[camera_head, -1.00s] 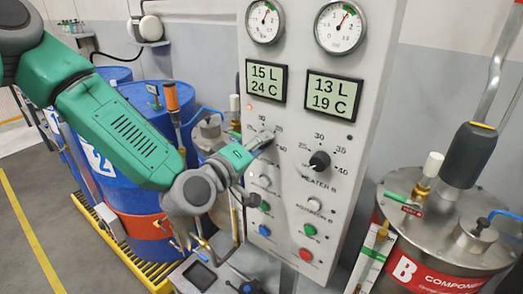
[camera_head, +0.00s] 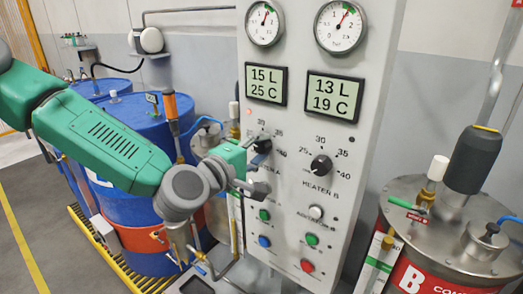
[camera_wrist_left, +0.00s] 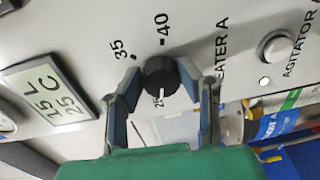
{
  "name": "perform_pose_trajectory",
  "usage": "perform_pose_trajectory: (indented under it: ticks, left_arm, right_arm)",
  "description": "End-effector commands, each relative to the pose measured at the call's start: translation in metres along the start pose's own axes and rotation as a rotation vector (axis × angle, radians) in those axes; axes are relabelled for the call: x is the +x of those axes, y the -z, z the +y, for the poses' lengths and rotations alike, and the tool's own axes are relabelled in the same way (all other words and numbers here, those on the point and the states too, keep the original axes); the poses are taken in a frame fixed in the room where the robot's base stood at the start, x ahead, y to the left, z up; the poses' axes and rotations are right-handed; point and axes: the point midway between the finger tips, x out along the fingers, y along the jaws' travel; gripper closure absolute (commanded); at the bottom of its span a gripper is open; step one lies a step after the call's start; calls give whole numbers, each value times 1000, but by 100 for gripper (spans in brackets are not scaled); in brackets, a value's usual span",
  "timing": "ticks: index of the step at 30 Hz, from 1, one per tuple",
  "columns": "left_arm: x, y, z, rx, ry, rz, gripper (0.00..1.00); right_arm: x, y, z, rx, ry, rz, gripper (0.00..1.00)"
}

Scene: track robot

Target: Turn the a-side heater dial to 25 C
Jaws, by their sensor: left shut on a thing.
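The heater A dial (camera_wrist_left: 160,76) is a round black knob on the grey control panel (camera_head: 290,30). In the left wrist view its white pointer mark faces the 25. In the head view the dial (camera_head: 263,144) is partly hidden by my left gripper (camera_head: 256,163). My left gripper is shut on the dial, with one blue-grey finger on each side of it. The left readout (camera_head: 266,84) shows 15 L and 25 C, also in the left wrist view (camera_wrist_left: 45,93). My right gripper is not in view.
The heater B dial (camera_head: 321,165) and several push buttons sit close by on the panel. The right readout (camera_head: 335,97) shows 13 L and 19 C. Blue drums (camera_head: 135,118) stand at left, a steel component B tank (camera_head: 400,195) at right.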

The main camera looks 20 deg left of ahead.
Motion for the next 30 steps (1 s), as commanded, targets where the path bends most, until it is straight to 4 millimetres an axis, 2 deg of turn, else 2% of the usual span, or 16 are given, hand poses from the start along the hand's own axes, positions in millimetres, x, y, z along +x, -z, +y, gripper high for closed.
perform_pose_trajectory:
  ticks: [1, 9, 10, 11, 12, 22, 26, 30]
  left_arm:
    - [-2, 0, -6, -4, 15, 0, 98]
    - [-2, 0, -7, -3, 17, 0, 98]
    - [-2, 0, -7, -3, 17, 0, 62]
    - [-2, 0, -7, -3, 17, 0, 51]
    - [-1, 0, -7, -2, 16, 0, 49]
    - [-4, 1, -3, -1, 7, 0, 49]
    - [-20, 1, -3, -2, 8, 0, 49]
    - [-45, 2, -4, -4, 8, 0, 49]
  right_arm:
    - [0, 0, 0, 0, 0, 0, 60]
    - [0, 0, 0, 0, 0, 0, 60]
    - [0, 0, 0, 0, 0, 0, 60]
    - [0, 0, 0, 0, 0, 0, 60]
    - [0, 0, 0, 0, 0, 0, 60]
    - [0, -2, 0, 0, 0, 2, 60]
    - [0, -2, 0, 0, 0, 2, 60]
    - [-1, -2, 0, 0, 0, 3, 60]
